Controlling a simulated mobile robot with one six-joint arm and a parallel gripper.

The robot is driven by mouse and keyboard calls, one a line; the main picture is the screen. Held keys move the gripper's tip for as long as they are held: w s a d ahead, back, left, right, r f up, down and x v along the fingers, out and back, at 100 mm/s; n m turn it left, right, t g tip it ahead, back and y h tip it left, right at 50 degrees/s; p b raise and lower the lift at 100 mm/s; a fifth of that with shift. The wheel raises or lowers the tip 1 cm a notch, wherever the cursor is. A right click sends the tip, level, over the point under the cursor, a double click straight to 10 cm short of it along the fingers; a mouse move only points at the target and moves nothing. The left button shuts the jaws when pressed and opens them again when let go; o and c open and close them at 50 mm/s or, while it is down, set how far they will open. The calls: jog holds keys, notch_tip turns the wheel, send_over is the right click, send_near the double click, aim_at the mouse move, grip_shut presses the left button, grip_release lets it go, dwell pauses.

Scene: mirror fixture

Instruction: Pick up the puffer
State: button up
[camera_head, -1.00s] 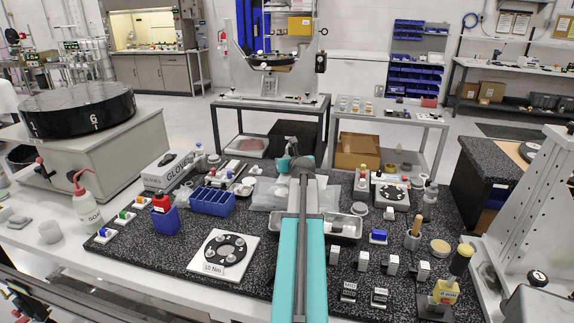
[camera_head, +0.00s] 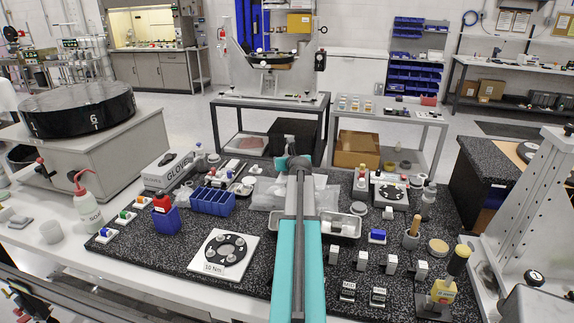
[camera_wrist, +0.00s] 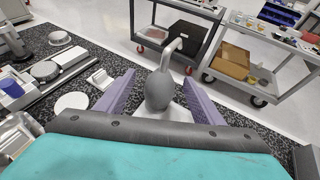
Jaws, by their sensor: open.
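The puffer (camera_wrist: 159,94), a dark grey rounded bulb with a pale bent nozzle at its top, stands in the middle of the wrist view. My gripper (camera_wrist: 160,82) has its two purple fingers spread, one on each side of the bulb. The fingers look apart from the bulb, and I cannot tell whether either touches it. A white surface shows around the bulb's base. In the head view my arm covers the middle of the dark speckled bench top (camera_head: 265,262), and I cannot make out the puffer there.
A blue divided bin (camera_head: 212,202) and a round black fixture on a white plate (camera_head: 222,252) lie left of my arm. A metal tray (camera_head: 341,226) is close by. Several small blocks stand to the right. Carts (camera_wrist: 175,48) stand beyond the bench edge.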

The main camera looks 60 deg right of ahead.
aim_at(286, 151)
jog(key=c, duration=0.8)
jog(key=shift+c, duration=0.2)
jog(key=shift+r, duration=0.1)
jog(key=shift+r+b, duration=0.45)
jog(key=shift+r, duration=1)
jog(key=shift+s+a+r, duration=0.1)
jog(key=shift+a+r, duration=0.05)
jog(key=shift+r, duration=0.05)
jog(key=s+a+r+b, duration=0.1)
jog(key=s+a+b, duration=0.1)
jog(key=s+a, duration=0.7)
jog(key=shift+s+a+r+b, duration=0.15)
jog(key=shift+a+r+b, duration=0.2)
jog(key=shift+a, duration=1.5)
jog(key=shift+f, duration=0.1)
